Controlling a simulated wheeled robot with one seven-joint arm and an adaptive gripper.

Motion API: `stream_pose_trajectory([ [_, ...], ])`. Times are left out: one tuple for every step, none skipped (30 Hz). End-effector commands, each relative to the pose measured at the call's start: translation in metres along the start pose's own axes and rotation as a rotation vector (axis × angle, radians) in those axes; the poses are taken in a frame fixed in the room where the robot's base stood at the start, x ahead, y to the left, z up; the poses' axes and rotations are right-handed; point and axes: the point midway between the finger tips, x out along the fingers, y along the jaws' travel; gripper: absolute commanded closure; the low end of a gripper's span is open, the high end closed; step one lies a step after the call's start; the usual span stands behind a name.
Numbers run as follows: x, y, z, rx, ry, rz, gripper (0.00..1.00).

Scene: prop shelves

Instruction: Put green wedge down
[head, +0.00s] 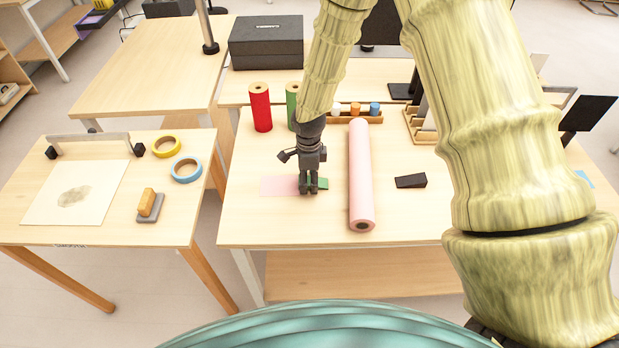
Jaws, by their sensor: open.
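A green wedge (321,184) lies low at the tabletop, on the right edge of a flat pink patch (278,186). My gripper (312,188) points down right over the wedge, and its fingers hide most of it. The gripper is open. The wedge seems to rest on the table, but I cannot tell whether a finger touches it. A black wedge (411,181) lies farther right on the same table.
A pink roll (360,175) lies close to the right of my gripper. A red roll (260,107) and a green roll (292,104) stand behind. A rack (340,119) with small coloured pieces is at the back. The table's front strip (290,225) is clear.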

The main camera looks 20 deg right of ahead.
Motion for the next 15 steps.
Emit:
stream_pose_trajectory([
  [-0.002, 0.0, 0.0, 0.0, 0.0, -0.001, 0.43],
  [-0.004, -0.001, 0.0, 0.0, 0.0, -0.001, 0.43],
  [-0.007, -0.001, 0.0, -0.001, 0.0, -0.002, 0.43],
  [-0.01, -0.001, 0.0, 0.0, 0.0, -0.002, 0.43],
  [-0.013, -0.001, 0.0, 0.001, 0.0, -0.003, 0.43],
  [-0.016, -0.001, 0.0, 0.001, -0.001, -0.003, 0.43],
  [-0.02, -0.001, 0.0, 0.0, -0.001, -0.004, 0.43],
  [-0.024, -0.001, 0.0, 0.0, -0.001, -0.004, 0.43],
  [-0.028, -0.001, 0.0, 0.001, -0.001, -0.003, 0.43],
  [-0.032, -0.001, 0.0, 0.0, 0.0, -0.003, 0.43],
  [-0.036, -0.001, 0.0, 0.0, 0.0, -0.003, 0.43],
  [-0.041, -0.001, 0.0, 0.001, -0.001, -0.003, 0.43],
  [-0.044, -0.001, 0.0, 0.001, -0.001, -0.003, 0.43],
  [-0.048, -0.001, 0.0, 0.0, -0.001, -0.003, 0.43],
  [-0.053, -0.001, 0.0, 0.001, -0.001, -0.003, 0.43],
])
